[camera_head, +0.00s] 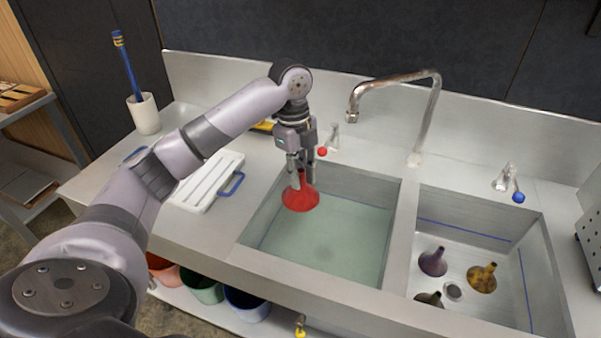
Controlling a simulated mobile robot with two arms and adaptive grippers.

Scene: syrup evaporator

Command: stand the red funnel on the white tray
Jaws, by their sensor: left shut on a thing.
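The red funnel (301,200) hangs from my left gripper (299,175), wide mouth down. The gripper is shut on the funnel's narrow upper part, and its fingers partly hide it. The funnel is over the left part of the left sink basin; how high it is above the basin's greenish water I cannot tell. The white tray (203,187), ribbed, with a blue handle, lies on the steel counter to the left of the basin. My left arm partly covers the tray's left end. My right gripper is not in view.
The left basin (330,240) holds greenish water. The right basin holds a purple funnel (433,262), a yellow-brown funnel (481,277) and a dark one (429,299). A tall faucet (432,110) rises behind. A white cup (144,114) holds a blue brush.

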